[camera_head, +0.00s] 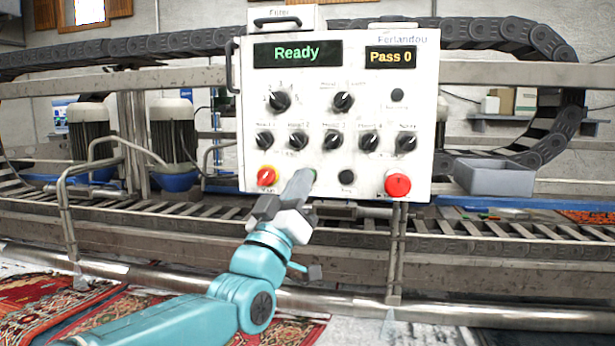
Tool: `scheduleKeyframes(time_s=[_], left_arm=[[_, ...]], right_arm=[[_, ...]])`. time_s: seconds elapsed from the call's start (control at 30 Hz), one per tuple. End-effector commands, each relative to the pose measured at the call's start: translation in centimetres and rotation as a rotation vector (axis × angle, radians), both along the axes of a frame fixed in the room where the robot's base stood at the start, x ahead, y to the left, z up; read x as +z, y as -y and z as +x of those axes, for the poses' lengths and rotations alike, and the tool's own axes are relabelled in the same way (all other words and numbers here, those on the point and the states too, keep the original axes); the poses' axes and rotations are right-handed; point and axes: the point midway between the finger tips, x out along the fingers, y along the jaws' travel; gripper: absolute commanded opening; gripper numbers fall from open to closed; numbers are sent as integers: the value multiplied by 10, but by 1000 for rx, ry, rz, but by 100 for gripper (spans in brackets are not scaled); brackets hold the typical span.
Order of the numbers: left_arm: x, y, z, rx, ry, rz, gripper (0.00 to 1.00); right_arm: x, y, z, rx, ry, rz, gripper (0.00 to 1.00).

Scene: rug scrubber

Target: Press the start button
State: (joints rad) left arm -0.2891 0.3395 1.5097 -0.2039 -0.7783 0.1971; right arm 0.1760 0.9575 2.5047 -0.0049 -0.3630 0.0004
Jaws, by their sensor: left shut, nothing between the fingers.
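A white control panel (225,160) faces me, with a green "Ready" display (297,54) and a "Pass 0" display (391,57). The green button is mostly hidden behind my left gripper (305,178), which is shut and empty. Its tips are at or just in front of the green button; I cannot tell if they touch. My right gripper is not in view.
Black knobs (336,141) fill the panel's middle. A metal rail frame and roller conveyor (480,229) run behind and below the panel. A grey bin (493,177) stands at the right. Patterned rugs (35,303) lie at the lower left.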

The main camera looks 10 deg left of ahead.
Motion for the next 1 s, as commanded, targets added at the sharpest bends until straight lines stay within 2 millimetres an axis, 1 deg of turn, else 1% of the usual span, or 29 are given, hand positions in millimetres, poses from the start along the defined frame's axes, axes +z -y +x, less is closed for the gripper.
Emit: scheduleKeyframes(time_s=[0.17, 0.4, 1.0], left_arm=[[0, 0, 1, 0, 0, 0, 0], [0, 0, 8, 1, 0, 1, 0], [0, 0, 11, 0, 0, 0, 0]], right_arm=[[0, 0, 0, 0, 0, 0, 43], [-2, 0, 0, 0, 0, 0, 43], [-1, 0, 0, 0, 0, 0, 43]])
